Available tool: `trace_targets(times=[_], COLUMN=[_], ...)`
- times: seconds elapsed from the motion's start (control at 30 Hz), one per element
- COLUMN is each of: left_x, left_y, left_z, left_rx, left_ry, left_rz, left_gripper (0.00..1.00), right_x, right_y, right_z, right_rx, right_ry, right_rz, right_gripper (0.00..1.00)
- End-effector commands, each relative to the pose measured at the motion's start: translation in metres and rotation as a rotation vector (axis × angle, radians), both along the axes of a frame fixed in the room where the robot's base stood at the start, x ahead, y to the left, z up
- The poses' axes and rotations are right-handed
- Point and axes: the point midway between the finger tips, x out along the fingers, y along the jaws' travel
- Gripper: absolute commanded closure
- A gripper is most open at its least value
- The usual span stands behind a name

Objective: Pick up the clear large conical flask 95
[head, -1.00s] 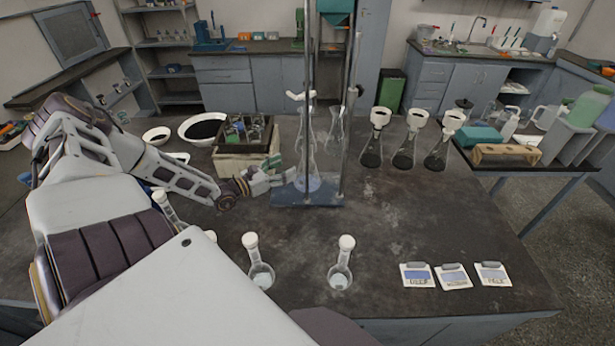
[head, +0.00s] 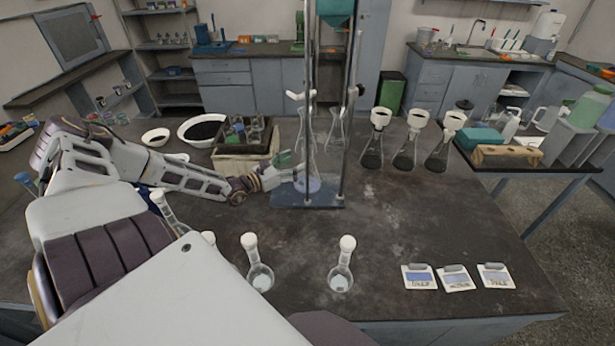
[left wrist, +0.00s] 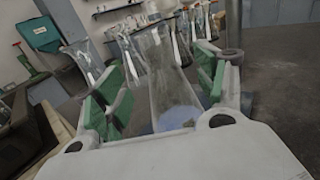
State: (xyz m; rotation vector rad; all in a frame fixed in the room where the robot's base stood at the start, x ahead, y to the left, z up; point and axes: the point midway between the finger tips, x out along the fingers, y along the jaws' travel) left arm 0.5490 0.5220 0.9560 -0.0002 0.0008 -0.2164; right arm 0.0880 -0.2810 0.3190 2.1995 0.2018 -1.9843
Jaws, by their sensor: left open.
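A large clear conical flask (head: 306,160) stands upright on the blue base (head: 325,200) of a stand in the middle of the bench. In the left wrist view the flask (left wrist: 170,80) stands between the two green finger pads. My left gripper (head: 290,170) is open with its fingers on either side of the flask. The wrist view does not clearly show whether either pad touches the glass. Another clear flask (head: 336,132) stands behind the stand's posts. My right gripper is not in view.
Metal posts (head: 346,130) rise close to the flask. Dark-filled conical flasks (head: 405,150) with white tops stand to the right. Small flasks (head: 341,275) stand at the bench front, near several labelled cards (head: 456,278). A dark tray (head: 243,140) sits behind my gripper. The bench centre right is clear.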

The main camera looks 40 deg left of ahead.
Motion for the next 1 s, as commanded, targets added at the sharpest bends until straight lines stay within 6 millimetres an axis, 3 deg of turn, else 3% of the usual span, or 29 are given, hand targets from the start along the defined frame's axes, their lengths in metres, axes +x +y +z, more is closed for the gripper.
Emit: trace_targets(times=[0.7,1.0], left_x=[0.041,0.049], left_y=[-0.009,-0.011], left_z=[-0.005,-0.005], left_rx=[-0.002,0.000], left_ry=[-0.004,0.000], left_rz=[0.001,0.000], left_gripper=[0.29,0.29], right_x=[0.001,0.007], right_y=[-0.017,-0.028], right_z=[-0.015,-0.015], right_rx=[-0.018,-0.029], right_ry=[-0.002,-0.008], right_rz=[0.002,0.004], right_gripper=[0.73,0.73])
